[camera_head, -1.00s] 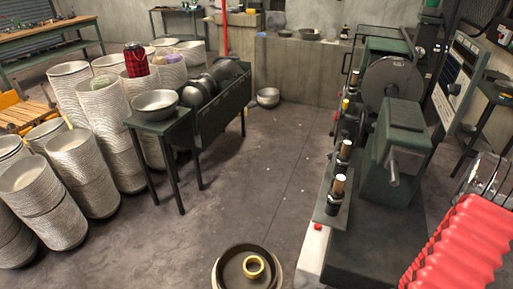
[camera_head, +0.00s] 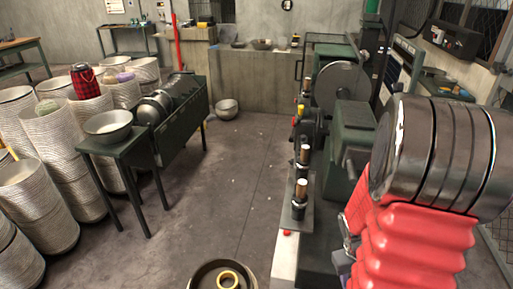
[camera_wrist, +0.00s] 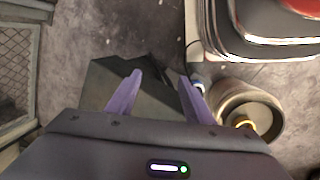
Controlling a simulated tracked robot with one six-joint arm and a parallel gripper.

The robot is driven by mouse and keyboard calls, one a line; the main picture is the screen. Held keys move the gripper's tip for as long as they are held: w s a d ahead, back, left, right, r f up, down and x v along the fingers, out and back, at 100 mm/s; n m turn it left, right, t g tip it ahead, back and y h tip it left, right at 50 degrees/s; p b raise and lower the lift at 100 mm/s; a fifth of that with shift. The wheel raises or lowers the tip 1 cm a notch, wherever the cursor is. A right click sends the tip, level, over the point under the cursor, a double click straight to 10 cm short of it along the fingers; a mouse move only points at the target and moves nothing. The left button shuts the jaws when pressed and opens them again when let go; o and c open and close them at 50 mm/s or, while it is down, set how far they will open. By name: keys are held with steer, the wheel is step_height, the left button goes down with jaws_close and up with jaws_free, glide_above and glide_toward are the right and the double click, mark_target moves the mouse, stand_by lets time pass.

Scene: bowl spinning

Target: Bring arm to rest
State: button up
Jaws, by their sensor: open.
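My arm (camera_head: 420,235) fills the right of the head view, with a red ribbed sleeve below a thick dark ringed section. It is bent and raised beside the green machine. My gripper (camera_wrist: 160,92) shows in the wrist view as two purple fingers spread wide apart. Nothing is held between them. A dark flat, angular shape lies beyond the fingers; I cannot tell what it is. In the head view the gripper's fingers are not clearly visible.
A green lathe-like machine (camera_head: 350,130) stands close left of my arm. Stacked bowls (camera_head: 55,150) and a green bench (camera_head: 180,125) stand left. The middle floor (camera_head: 225,180) is clear.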

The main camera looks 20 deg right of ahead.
steer(key=w+a+r+n+t+y, duration=0.1)
steer(key=w+a+r+t, duration=0.1)
steer(key=a+r, duration=1.2)
steer(key=w+a+r+n+t+y, duration=0.1)
steer(key=w+a+r+t, duration=0.2)
steer(key=a+r, duration=1.1)
steer(key=shift+a+n+t, duration=0.35)
steer(key=shift+n+t, duration=0.05)
steer(key=shift+t, duration=0.7)
steer(key=shift+w+f, duration=0.1)
steer(key=shift+c, duration=0.2)
